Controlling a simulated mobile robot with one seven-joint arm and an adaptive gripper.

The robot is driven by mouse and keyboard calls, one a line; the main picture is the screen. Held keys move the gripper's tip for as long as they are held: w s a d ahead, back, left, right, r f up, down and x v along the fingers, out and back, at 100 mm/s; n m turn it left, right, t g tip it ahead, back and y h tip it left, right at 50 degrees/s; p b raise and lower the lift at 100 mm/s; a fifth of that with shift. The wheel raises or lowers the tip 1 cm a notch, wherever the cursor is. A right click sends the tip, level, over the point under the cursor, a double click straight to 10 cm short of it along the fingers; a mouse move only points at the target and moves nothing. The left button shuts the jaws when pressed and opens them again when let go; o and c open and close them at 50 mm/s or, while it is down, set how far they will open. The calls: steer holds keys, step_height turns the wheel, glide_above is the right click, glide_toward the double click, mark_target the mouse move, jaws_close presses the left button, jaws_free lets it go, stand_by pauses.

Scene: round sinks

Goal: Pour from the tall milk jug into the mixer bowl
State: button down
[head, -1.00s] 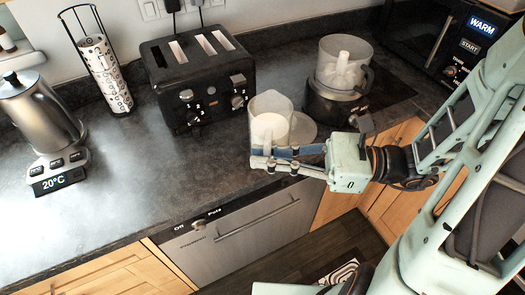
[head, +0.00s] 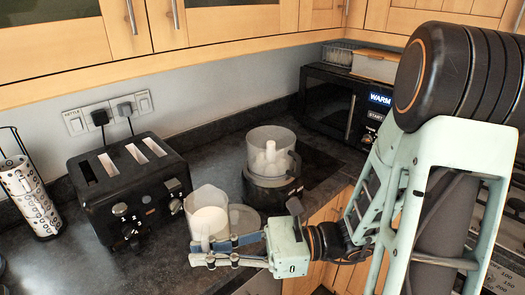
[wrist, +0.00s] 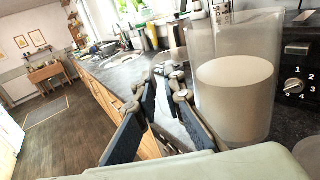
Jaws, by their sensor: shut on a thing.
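The tall milk jug (head: 208,222) is clear, upright and about half full of white milk. It stands out large at the right of the wrist view (wrist: 236,95). My gripper (head: 212,250) is shut on the jug, at its near side in the head view. In the wrist view its dark fingers (wrist: 168,92) lie left of the jug body, and the exact contact is hard to make out. The mixer bowl (head: 271,146) is clear, open-topped, with a pale centre piece, on a black base (head: 270,190). It is behind and right of the jug.
A black toaster (head: 128,190) stands close left of the jug. A clear round piece (head: 243,219) lies just right of the jug. A black microwave (head: 338,108) is at the back right. Wooden cupboards (head: 225,22) hang above.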

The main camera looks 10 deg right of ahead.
mark_target(196, 197)
steer(key=w+m+t, duration=0.1)
steer(key=w+t, duration=0.1)
steer(key=w, duration=0.2)
steer(key=w+a+m+t+h, duration=0.1)
steer(key=w+m+t, duration=0.1)
steer(key=w, duration=0.3)
steer(key=w+r+m+t+h, duration=0.1)
steer(key=w+m+t, duration=0.1)
steer(key=w+t, duration=0.1)
steer(key=shift+w+a+r, duration=0.1)
steer(key=shift+w+a, duration=0.1)
steer(key=shift+w, duration=0.25)
steer(key=shift+w+a, duration=0.15)
steer(key=shift+w, duration=0.3)
steer(key=w+d+f+m+t+h, duration=0.1)
steer(key=w+d+m+t+h, duration=0.2)
steer(key=w+m+t+h, duration=0.3)
steer(key=shift+w+f+t+h, duration=0.3)
steer(key=shift+w+t+h, duration=0.3)
steer(key=shift+w, duration=2.3)
steer(key=w+d+r+m, duration=0.1)
steer(key=d+r+m, duration=0.2)
steer(key=r, duration=0.4)
steer(key=w+d+r+m, duration=0.2)
steer(key=r+m, duration=0.3)
steer(key=r, duration=0.2)
steer(key=shift+d+m, duration=0.4)
steer(key=shift+w+d+r+m, duration=0.15)
steer(key=shift+w+d+m, duration=0.25)
steer(key=shift+m, duration=0.6)
